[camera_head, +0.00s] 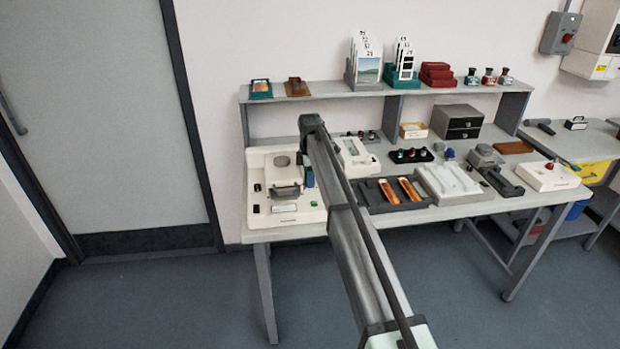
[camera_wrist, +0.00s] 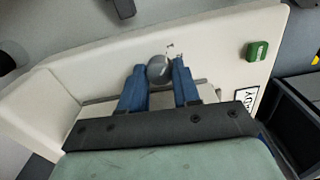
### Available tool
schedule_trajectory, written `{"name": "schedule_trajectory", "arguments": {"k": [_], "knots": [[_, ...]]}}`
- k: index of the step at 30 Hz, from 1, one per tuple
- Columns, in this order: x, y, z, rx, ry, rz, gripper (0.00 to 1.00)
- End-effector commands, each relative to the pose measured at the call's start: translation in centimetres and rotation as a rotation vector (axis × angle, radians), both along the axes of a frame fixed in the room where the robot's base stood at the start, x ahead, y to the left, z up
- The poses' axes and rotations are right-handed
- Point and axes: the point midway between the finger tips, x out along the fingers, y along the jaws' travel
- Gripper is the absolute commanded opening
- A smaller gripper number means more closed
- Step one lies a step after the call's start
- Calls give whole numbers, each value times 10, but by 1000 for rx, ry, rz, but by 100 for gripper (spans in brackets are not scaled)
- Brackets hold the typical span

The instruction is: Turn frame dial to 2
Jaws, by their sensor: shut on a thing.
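The frame dial is a round grey knob (camera_wrist: 158,68) on the cream panel of the machine in the wrist view. Small dark marks sit on the panel just beyond it, too small to read, so I cannot tell which number it points to. My gripper (camera_wrist: 159,78) has its two blue fingers on either side of the knob and is shut on it. In the head view my gripper (camera_head: 308,177) is at the right side of the cream machine (camera_head: 256,222) on the left of the bench. My arm hides the dial there.
A green switch (camera_wrist: 257,51) and a partly seen white label (camera_wrist: 245,96) lie right of the dial. In the head view, a dark tray (camera_head: 372,198) with brown strips is right of my arm. A shelf (camera_head: 330,88) runs behind, holding slides and racks.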

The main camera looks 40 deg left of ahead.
Motion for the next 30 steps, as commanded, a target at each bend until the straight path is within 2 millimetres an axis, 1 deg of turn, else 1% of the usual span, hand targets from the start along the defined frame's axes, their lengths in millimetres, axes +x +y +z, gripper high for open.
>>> {"name": "schedule_trajectory", "arguments": {"k": [6,12,23,24,30], "knots": [[0,0,0,-1,1,-178,1],[0,0,0,-1,1,-290,1],[0,0,0,0,0,-313,1],[0,0,0,0,0,-312,32],[0,0,0,0,0,-312,52]]}}
